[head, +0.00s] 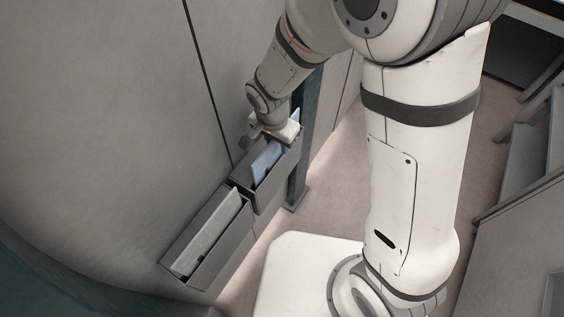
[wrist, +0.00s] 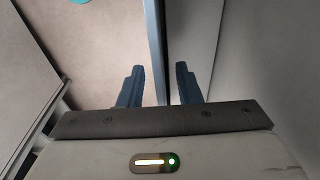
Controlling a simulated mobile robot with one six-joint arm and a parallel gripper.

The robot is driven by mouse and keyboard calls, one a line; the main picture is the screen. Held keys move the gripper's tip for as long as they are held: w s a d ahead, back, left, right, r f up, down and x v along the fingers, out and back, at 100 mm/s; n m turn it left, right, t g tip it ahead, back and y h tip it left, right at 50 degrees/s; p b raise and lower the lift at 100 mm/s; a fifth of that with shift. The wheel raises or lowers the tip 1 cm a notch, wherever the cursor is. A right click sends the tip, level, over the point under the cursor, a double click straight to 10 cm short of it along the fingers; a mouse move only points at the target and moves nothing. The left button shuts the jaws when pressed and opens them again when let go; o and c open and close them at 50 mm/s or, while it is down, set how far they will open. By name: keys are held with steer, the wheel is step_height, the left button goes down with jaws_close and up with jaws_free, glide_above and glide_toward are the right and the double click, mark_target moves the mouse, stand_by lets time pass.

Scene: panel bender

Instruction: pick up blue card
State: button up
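The blue card (head: 266,161) stands tilted in the upper grey wall holder (head: 274,185) in the head view. A smaller blue piece (head: 294,117) shows at the far end of that holder; I cannot tell whether it is the same card. My gripper (head: 268,132) is over the far part of this holder, close above the card, and hides some of it. In the wrist view my gripper (wrist: 159,68) has its two dark fingers apart. A narrow blue-grey strip (wrist: 154,40) runs between and beyond them; I cannot tell whether it is the card or a post.
A lower grey wall holder (head: 222,262) holds pale plates (head: 208,235). A dark post (head: 301,165) stands right beside the upper holder. The large grey panel (head: 120,110) fills the left. Bare floor (head: 335,185) lies right of the post, with steps (head: 528,150) at the far right.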

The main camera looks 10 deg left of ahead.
steer(key=shift+c, duration=0.3)
jaws_close()
steer(key=shift+r, duration=0.1)
step_height(320, 180, up, 28)
steer(key=b, duration=0.2)
steer(key=shift+b, duration=0.3)
stand_by(0.4)
